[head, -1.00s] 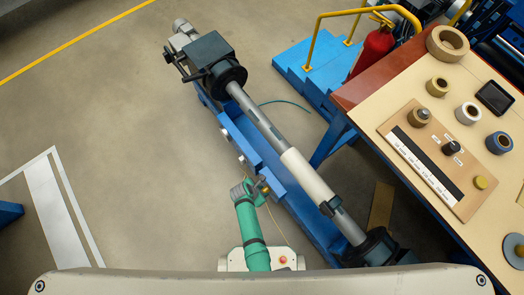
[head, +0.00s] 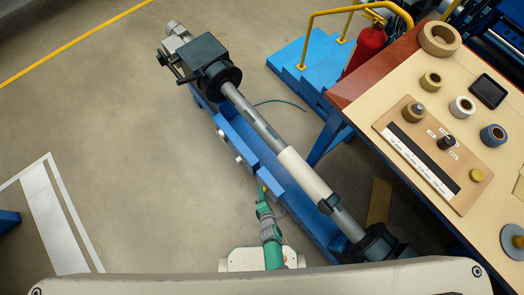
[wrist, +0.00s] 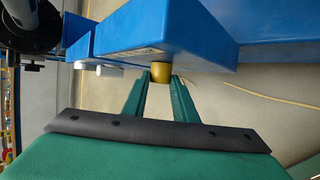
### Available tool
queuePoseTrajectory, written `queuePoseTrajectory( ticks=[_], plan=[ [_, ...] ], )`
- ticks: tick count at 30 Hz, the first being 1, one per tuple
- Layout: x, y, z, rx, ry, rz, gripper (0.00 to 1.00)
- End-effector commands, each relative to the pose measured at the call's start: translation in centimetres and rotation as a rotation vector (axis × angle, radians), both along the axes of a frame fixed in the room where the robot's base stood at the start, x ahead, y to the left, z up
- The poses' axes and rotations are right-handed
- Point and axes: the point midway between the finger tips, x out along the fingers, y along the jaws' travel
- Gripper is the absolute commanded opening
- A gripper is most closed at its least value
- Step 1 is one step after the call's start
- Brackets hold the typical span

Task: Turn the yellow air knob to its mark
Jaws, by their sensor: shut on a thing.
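The yellow air knob (wrist: 160,71) sticks out from the end face of a blue block (wrist: 165,30) in the wrist view. The two green fingers of my gripper (wrist: 160,80) reach up to it, one on each side, and are closed on it. A small pale label is on the block just left of the knob; I cannot read it or make out the mark. In the head view my gripper (head: 262,194) is at the side of the blue winder frame (head: 263,170), and the knob is too small or hidden to tell there.
Two pale knobs (head: 239,160) sit further along the frame. The winder's shaft with a white sleeve (head: 306,174) runs above it. A workbench (head: 400,75) with tape rolls and a control board stands on the right.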

Motion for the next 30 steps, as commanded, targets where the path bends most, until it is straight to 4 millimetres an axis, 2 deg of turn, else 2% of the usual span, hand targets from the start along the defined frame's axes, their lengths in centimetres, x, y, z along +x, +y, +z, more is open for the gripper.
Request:
queuePoseTrajectory(
  ticks=[12,30],
  plan=[
    [-0.34,-0.02,-0.62,0.13,-0.174,0.001,0.03],
    [-0.33,-0.04,-0.84,0.218,-0.297,0.004,0.03]
  ],
)
